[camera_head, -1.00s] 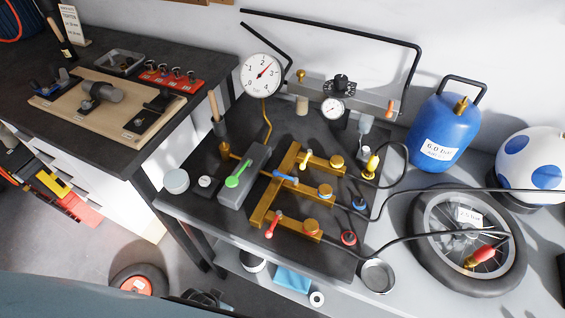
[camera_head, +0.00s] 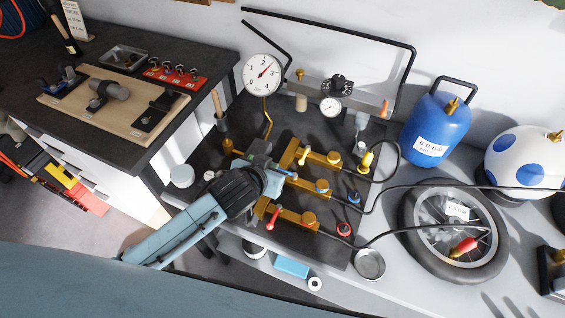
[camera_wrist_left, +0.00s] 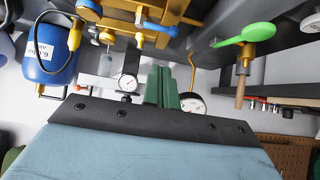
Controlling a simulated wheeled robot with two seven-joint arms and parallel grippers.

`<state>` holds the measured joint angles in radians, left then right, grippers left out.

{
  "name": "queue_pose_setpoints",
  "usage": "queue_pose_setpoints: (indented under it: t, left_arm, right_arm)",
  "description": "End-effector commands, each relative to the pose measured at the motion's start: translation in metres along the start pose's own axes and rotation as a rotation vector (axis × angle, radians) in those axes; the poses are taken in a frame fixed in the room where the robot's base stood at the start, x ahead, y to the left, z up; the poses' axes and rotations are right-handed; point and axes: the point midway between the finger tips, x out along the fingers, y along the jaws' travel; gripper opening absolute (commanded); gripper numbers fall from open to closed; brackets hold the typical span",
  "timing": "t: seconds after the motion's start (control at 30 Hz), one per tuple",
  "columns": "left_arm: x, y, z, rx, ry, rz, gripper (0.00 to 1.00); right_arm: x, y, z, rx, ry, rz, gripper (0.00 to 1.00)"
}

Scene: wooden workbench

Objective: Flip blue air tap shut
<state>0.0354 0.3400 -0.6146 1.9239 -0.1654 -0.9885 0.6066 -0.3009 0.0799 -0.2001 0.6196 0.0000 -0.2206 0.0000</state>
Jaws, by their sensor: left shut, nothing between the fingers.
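The blue air tap (camera_head: 286,172) is a small blue lever on the middle branch of the brass manifold (camera_head: 300,150). It also shows in the left wrist view (camera_wrist_left: 156,27), above the fingers and apart from them in that picture. My left gripper (camera_head: 262,163) is over the manifold's left side, close to the blue lever; whether it touches the lever I cannot tell. In the left wrist view its green fingers (camera_wrist_left: 161,87) are shut with nothing between them. My right gripper is not in view.
A yellow lever (camera_head: 302,155) and a red lever (camera_head: 272,217) sit on the neighbouring branches. The green lever (camera_wrist_left: 250,34) shows in the wrist view; my arm hides it in the head view. Black hoses (camera_head: 385,211) run right, past a blue tank (camera_head: 432,130) and a wheel (camera_head: 418,250).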

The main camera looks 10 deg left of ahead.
Motion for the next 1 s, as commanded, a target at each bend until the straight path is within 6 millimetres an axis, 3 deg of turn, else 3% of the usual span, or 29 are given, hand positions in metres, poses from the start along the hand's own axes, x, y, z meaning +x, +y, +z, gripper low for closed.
queue_pose_setpoints:
  t: [0.13,0.57,0.77,1.0]
  left_arm:
    - [0.002,0.004,-0.018,0.004,0.047,0.011,0.0]
    - [0.007,0.004,-0.019,0.001,0.049,0.012,0.0]
    - [0.03,0.005,-0.02,0.003,0.049,0.011,0.0]
    - [0.07,0.005,-0.022,0.003,0.049,0.011,0.0]
  right_arm:
    - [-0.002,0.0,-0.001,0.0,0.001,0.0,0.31]
    - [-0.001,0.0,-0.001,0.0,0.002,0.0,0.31]
    - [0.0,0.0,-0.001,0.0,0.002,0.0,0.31]
    - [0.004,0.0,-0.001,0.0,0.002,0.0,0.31]
